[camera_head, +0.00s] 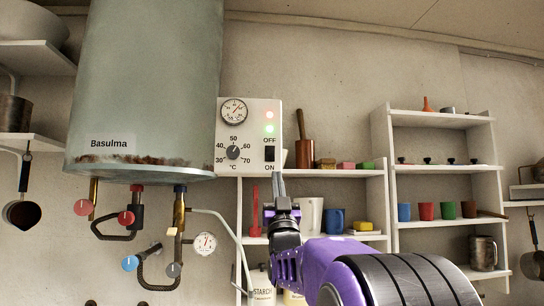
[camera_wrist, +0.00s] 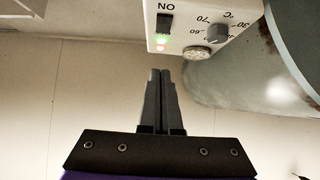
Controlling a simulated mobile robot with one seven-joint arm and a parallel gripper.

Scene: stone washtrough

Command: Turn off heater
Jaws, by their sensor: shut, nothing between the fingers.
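The heater is a grey-green tank (camera_head: 145,85) labelled Basulma; its side also shows in the wrist view (camera_wrist: 285,60). Its white control box (camera_head: 225,165) has a gauge, a temperature knob (camera_head: 233,152), red and green lights that both look lit, and a black rocker switch (camera_head: 269,154) between OFF above and ON below. The wrist view shows the box upside down, with the switch (camera_wrist: 164,25) and green light (camera_wrist: 162,41). My gripper (camera_head: 279,176) is just below the switch in the head view. In the wrist view its fingers (camera_wrist: 160,74) are together, empty and apart from the box.
Pipes with red, blue and grey valve knobs (camera_head: 129,263) and a small dial (camera_head: 204,243) hang under the tank. A shelf (camera_head: 345,173) with blocks, mugs and a pestle stands close behind my gripper. Another shelf (camera_head: 440,168) with coloured cups is to the right.

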